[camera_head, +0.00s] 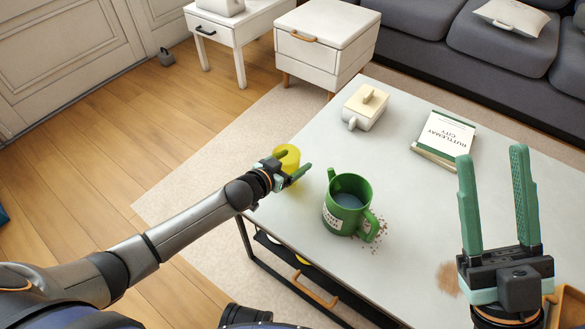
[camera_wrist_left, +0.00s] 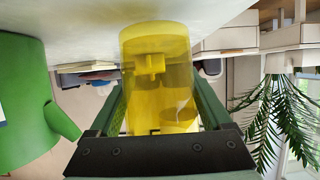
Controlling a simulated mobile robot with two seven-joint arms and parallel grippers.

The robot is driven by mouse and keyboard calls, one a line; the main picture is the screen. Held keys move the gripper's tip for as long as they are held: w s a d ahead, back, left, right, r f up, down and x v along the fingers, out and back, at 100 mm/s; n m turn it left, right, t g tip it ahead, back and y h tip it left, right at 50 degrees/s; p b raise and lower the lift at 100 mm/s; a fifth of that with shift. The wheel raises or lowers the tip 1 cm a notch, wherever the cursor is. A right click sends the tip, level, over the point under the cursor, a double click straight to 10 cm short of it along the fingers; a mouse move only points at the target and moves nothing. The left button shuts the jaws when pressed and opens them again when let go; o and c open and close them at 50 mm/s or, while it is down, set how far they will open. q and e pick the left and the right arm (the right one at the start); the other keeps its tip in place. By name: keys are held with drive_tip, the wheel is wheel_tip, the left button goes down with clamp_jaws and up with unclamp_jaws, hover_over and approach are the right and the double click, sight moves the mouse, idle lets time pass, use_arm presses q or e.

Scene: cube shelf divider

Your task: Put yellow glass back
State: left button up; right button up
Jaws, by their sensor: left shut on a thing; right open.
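The yellow glass (camera_head: 287,154) is see-through and sits at the left edge of the grey-white table (camera_head: 400,190) in the head view. My left gripper (camera_head: 292,174) is shut around it. In the left wrist view the yellow glass (camera_wrist_left: 158,85) stands between the two green fingers of my left gripper (camera_wrist_left: 158,105). The table surface fills the top of that view, and I cannot tell whether the glass touches it. My right gripper (camera_head: 491,155) is open and empty, fingers pointing up in the picture, over the right part of the table.
A large green mug (camera_head: 347,203) with dark liquid stands right of my left gripper, with brown crumbs (camera_head: 380,228) beside it. A butter dish (camera_head: 366,107) and books (camera_head: 445,137) lie farther back. A dark lower shelf (camera_head: 290,262) shows under the table. The table's middle is clear.

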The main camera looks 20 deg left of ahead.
use_arm(q)
drive_tip(key=shift+f, duration=0.65)
drive_tip(key=shift+r, duration=0.1)
use_arm(e)
drive_tip(key=shift+a+f, duration=0.15)
drive_tip(key=shift+f, duration=0.45)
use_arm(q)
drive_tip(key=o, duration=1.6)
drive_tip(key=shift+f, duration=0.2)
